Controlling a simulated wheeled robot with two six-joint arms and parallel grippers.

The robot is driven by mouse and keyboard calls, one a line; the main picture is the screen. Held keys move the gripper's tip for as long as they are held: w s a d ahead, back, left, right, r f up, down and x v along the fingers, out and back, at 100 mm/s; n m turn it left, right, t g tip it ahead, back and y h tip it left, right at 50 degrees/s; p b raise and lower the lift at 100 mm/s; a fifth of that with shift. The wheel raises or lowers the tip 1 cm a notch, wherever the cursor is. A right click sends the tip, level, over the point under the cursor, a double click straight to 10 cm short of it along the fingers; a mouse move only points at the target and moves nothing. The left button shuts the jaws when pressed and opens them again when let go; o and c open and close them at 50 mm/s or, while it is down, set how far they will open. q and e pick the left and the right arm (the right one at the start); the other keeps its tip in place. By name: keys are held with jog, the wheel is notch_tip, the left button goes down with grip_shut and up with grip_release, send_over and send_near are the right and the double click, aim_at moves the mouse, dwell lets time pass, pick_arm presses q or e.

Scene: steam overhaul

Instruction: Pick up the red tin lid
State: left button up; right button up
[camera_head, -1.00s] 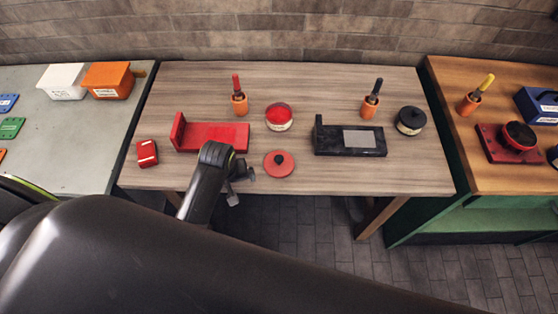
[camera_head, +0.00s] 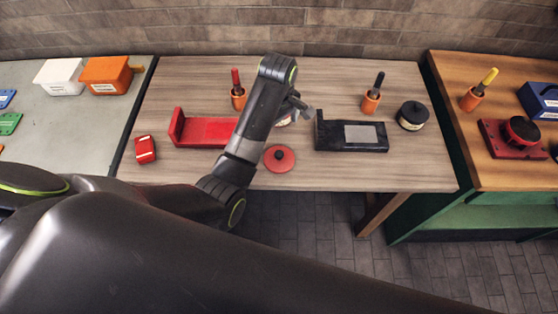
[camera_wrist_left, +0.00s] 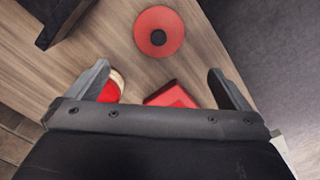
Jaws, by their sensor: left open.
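The red tin lid (camera_head: 279,159), a flat red disc with a dark knob, lies on the wooden table near its front edge. It also shows whole at the top of the left wrist view (camera_wrist_left: 159,32), beyond my fingertips and apart from them. My left gripper (camera_head: 298,107) is over the table, farther back than the lid, and mostly covers the round tin with red contents (camera_head: 284,122). In the wrist view its fingers (camera_wrist_left: 158,76) are spread with nothing between them that they hold. My right gripper is not in view.
A red stand (camera_head: 200,131) is left of my arm, a black stand (camera_head: 350,135) right of the lid. Behind are orange holders (camera_head: 238,100) (camera_head: 370,102). A black tin (camera_head: 412,116) is at right, a small red box (camera_head: 145,149) at left. The table around the lid is clear.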

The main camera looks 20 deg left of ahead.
pick_arm(q)
notch_tip(320, 180, down, 3)
send_over(279, 153)
jog(key=f, duration=0.5)
jog(key=shift+s+p, duration=0.25)
jog(key=shift+p, duration=0.15)
jog(key=shift+f, duration=0.55)
jog(key=shift+w+f+p, duration=0.15)
jog(key=shift+f+p, duration=0.35)
jog(key=shift+f, duration=2.2)
jog(key=c, duration=0.7)
jog(key=shift+c, duration=0.2)
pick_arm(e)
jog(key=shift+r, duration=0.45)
pick_arm(q)
jog(key=shift+r, duration=0.15)
